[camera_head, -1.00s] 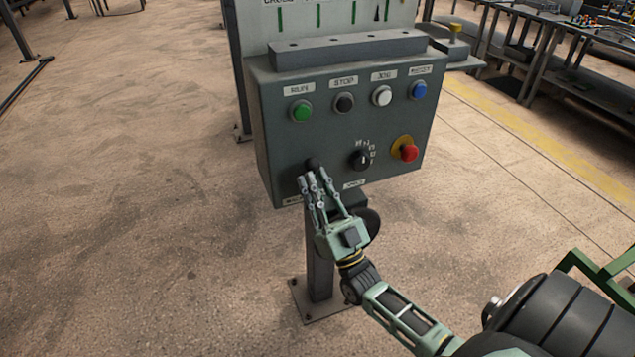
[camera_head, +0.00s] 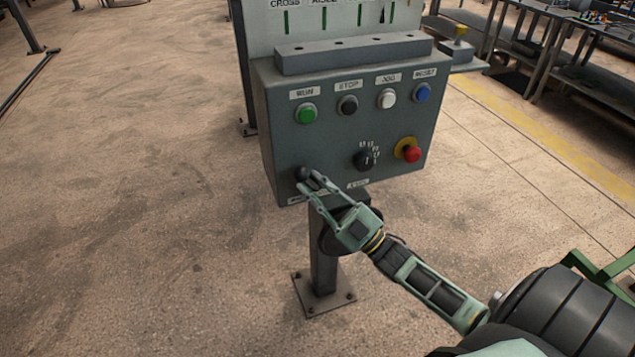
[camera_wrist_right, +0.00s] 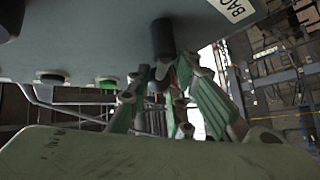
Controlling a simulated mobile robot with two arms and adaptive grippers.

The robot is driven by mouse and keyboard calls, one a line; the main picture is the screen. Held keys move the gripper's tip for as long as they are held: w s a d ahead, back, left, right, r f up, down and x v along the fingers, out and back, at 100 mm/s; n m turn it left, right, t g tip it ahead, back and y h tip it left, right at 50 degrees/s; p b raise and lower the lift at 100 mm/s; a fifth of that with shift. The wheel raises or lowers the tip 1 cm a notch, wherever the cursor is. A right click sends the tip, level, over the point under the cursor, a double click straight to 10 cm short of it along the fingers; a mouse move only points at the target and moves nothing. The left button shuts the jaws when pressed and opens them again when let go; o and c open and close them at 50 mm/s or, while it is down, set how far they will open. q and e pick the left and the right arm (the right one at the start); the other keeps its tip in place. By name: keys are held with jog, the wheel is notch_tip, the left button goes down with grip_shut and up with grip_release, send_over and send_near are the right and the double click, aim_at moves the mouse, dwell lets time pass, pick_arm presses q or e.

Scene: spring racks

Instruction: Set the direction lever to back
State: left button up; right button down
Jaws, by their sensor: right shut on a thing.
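The direction lever (camera_head: 302,174) is a dark knob at the lower left of the grey control box's front. It also shows in the wrist view (camera_wrist_right: 163,38) as a black cylinder sticking out of the panel. My right gripper (camera_head: 307,183), pale green, has its fingertips closed on the lever's end. In the wrist view the right gripper's fingers (camera_wrist_right: 160,78) meet at the lever's tip. The fingers hide part of the lever and the label below it. A label starting with "BAC" (camera_wrist_right: 234,7) shows on the panel in the wrist view. My left gripper is out of view.
The control box (camera_head: 285,150) also carries a green button (camera_head: 306,113), black, white and blue buttons, a rotary selector (camera_head: 366,158) and a red emergency button (camera_head: 411,154). It stands on a post (camera_head: 323,262). The floor to the left is clear.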

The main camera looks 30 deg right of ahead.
jog(key=shift+w+r, duration=0.1)
jog(key=shift+r, duration=0.4)
jog(key=c, duration=1.8)
grip_release()
jog(key=shift+w+a+f, duration=0.15)
jog(key=shift+a+f, duration=0.05)
jog(key=shift+f, duration=0.1)
jog(key=v, duration=1.2)
jog(key=shift+d, duration=0.1)
